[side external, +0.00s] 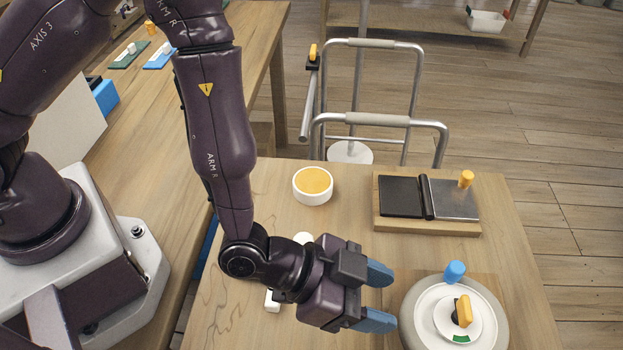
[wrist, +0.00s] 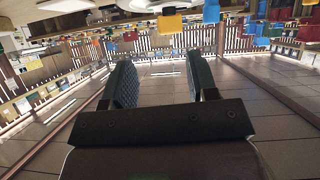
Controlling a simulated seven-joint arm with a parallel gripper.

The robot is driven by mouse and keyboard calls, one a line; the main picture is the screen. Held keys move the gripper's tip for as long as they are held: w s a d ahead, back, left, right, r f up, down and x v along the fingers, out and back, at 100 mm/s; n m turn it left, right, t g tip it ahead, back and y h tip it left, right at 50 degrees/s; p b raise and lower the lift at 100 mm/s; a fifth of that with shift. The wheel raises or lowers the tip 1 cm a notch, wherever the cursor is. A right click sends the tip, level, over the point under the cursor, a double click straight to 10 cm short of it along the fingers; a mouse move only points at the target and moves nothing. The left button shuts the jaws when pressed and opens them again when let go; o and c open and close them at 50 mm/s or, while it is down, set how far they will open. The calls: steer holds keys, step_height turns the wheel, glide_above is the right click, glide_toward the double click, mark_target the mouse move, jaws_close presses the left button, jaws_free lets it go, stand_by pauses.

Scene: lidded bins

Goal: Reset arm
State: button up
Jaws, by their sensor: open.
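My gripper (side external: 382,297) is open, with two blue-padded fingers apart and nothing between them. In the side external view it hangs above the front of the wooden table, pointing right toward a round grey bin. The wrist view shows both fingers of my gripper (wrist: 158,85) spread, with the room's floor and far shelving beyond them. The round bin (side external: 501,325) has a white round lid (side external: 430,310) with a yellow handle, a blue knob and a small green mark. The fingertips are close to the bin's left side in the picture; I cannot tell the exact gap.
A white bowl with an orange top (side external: 313,186) stands at the back left of the table. A wooden board (side external: 428,227) with a dark panel, a metal panel and a yellow knob lies at the back right. A metal-tube frame (side external: 385,120) stands behind. Small white items are partly hidden by my arm.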

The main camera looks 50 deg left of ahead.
step_height(320, 180, down, 3)
steer(key=s+a+g+y, duration=0.2)
steer(key=s+g, duration=0.1)
steer(key=a+r+n+g+y, duration=0.1)
steer(key=a+r+g+y, duration=0.1)
steer(key=a+r, duration=0.35)
steer(key=a+r+n+g+y, duration=0.1)
steer(key=a+r+y, duration=0.15)
steer(key=a, duration=0.55)
steer(key=s+a+r+n+t+y, duration=0.1)
steer(key=s+a+r+n, duration=0.2)
steer(key=a+r, duration=0.6)
steer(key=s+a+r+n+t+y, duration=0.1)
steer(key=s+a+r+n+t, duration=0.1)
steer(key=a+r, duration=0.7)
steer(key=shift+s+r+n, duration=0.75)
steer(key=shift+s+n, duration=0.05)
steer(key=shift+n, duration=0.1)
